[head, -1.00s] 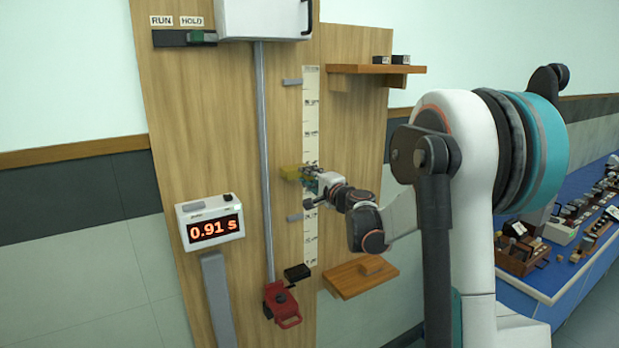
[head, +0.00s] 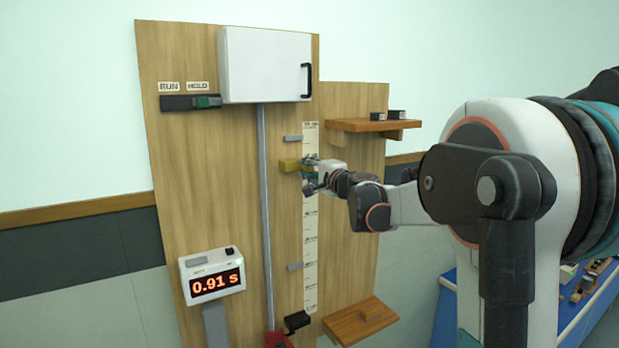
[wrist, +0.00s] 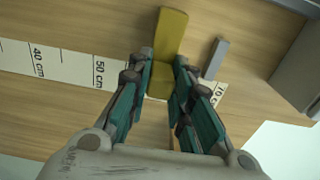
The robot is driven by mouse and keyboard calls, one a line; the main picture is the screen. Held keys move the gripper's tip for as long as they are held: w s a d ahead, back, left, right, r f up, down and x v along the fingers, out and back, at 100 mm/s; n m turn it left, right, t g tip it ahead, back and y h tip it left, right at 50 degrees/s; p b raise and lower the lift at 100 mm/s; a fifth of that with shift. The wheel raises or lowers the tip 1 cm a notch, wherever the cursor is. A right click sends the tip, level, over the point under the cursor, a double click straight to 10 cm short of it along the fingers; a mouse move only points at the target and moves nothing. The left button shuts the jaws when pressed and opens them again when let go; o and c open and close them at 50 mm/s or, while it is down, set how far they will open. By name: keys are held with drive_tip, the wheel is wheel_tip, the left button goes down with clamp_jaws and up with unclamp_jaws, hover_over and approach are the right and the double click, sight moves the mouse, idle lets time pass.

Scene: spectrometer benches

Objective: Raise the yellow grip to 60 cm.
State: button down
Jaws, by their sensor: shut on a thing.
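My gripper (head: 311,168) is shut on the yellow grip (head: 289,165), on the wooden board beside the white scale strip (head: 310,240). In the wrist view, the yellow grip (wrist: 172,35) sits between the teal fingers of my gripper (wrist: 160,72). The scale (wrist: 62,66) there shows 40 cm and 50 cm on the left of the grip and 70 cm on the right. The grip and fingers cover the part between, so the exact reading is hidden. In the head view the grip is a little below the upper grey peg (head: 292,138).
The upper peg (wrist: 216,58) is close to the grip in the wrist view. A lower peg (head: 295,266), a white box (head: 262,65), a RUN/HOLD switch (head: 190,102), a timer reading 0.91 s (head: 213,277) and two wooden shelves (head: 372,125) (head: 345,326) are on or by the board.

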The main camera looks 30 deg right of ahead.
drive_tip(key=shift+r, duration=0.25)
drive_tip(key=c, duration=1.5)
unclamp_jaws()
drive_tip(key=shift+o, duration=0.3)
drive_tip(key=shift+w+f, duration=0.1)
drive_tip(key=shift+w, duration=0.05)
drive_tip(key=s, duration=1.2)
drive_tip(key=shift+d, duration=0.2)
